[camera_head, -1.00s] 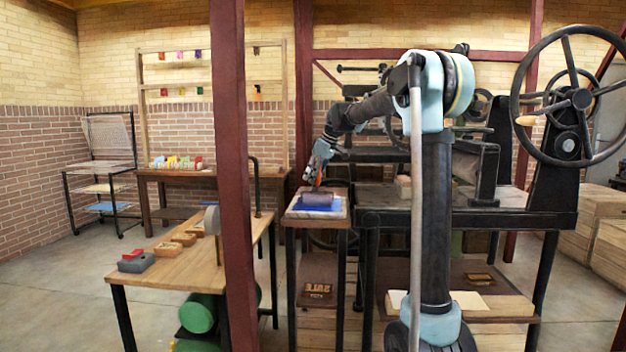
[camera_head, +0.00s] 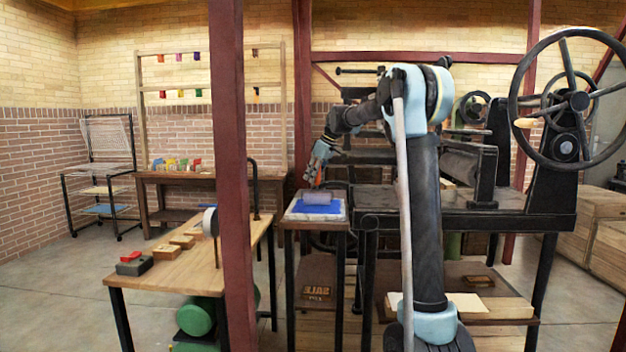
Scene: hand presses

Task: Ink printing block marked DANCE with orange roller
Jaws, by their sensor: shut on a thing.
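My gripper (camera_head: 316,182) is shut on the orange handle (camera_head: 318,180) of a roller and points down over the small stand. The roller's grey-blue cylinder (camera_head: 317,198) lies at the blue ink patch on a pale slab (camera_head: 300,216). I cannot tell whether it touches the ink. Several wooden printing blocks sit in a row on the left table, among them a near one (camera_head: 166,251) and a farther one (camera_head: 182,241). Their lettering is too small to read, so I cannot tell which is marked DANCE.
A dark red post (camera_head: 232,180) stands before the left table (camera_head: 150,275), which also holds a red-topped grey box (camera_head: 134,264). A large black press with a handwheel (camera_head: 568,100) stands right.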

